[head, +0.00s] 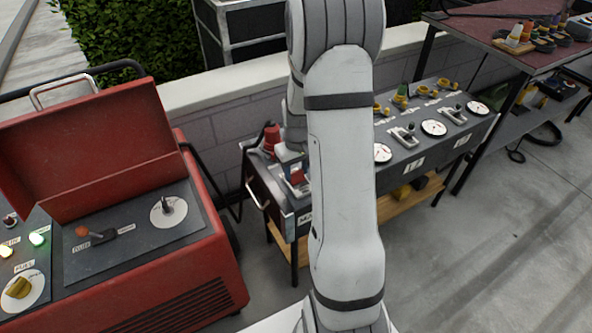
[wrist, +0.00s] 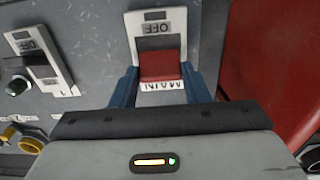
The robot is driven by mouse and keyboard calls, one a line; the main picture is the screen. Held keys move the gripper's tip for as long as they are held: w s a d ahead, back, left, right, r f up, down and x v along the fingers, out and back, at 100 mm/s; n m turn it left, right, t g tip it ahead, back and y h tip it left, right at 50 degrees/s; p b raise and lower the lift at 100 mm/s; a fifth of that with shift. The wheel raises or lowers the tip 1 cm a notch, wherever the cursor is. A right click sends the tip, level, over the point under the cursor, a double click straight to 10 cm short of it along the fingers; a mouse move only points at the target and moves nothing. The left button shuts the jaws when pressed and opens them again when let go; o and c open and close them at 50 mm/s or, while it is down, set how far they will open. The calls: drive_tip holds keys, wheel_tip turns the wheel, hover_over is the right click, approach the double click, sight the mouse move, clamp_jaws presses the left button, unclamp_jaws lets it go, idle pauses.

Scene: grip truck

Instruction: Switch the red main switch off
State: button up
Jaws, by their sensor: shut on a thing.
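The red main switch (wrist: 160,66) shows in the wrist view as a red handle on a pale plate, with an upside-down OFF label beyond it and an upside-down MAIN label on the near side. The OFF label is uncovered; no ON label shows. My gripper (wrist: 160,74) has its two blue fingers on either side of the red handle, shut on it. In the head view, the red switch (head: 298,177) shows small at the left end of the grey panel box (head: 400,150), just below my gripper (head: 289,158). My arm hides part of the panel.
A second switch plate (wrist: 38,60) with an OFF label and dark handle lies close left in the wrist view. A red generator (head: 150,240) with its lid open stands at left. A table (head: 480,30) stands at back right. Floor at lower right is clear.

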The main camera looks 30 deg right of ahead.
sight(298, 180)
drive_tip(key=shift+f+b, duration=0.15)
drive_tip(key=shift+b, duration=0.2)
drive_tip(key=s+t+b, duration=0.1)
drive_tip(key=t+b, duration=0.1)
drive_tip(key=b, duration=0.4)
drive_tip(key=shift+s+f+t+b, duration=0.15)
drive_tip(key=shift+t+b, duration=0.15)
drive_tip(key=shift+t, duration=0.1)
drive_tip(key=t+b, duration=0.1)
drive_tip(key=b, duration=0.5)
drive_tip(key=s+t+b, duration=0.1)
drive_tip(key=t+b, duration=0.1)
drive_tip(key=b, duration=0.4)
drive_tip(key=s+t+b, duration=0.1)
drive_tip(key=b, duration=0.5)
drive_tip(key=shift+d+f+t, duration=0.1)
drive_tip(key=shift+f+t, duration=0.15)
drive_tip(key=shift+t, duration=0.05)
drive_tip(key=t+b, duration=0.1)
drive_tip(key=b, duration=0.1)
drive_tip(key=shift+s+b, duration=0.35)
drive_tip(key=shift+b, duration=0.05)
drive_tip(key=shift+s+r+t+b, duration=0.1)
drive_tip(key=shift+s+t+b, duration=0.3)
drive_tip(key=shift+t, duration=0.9)
drive_tip(key=o, duration=1)
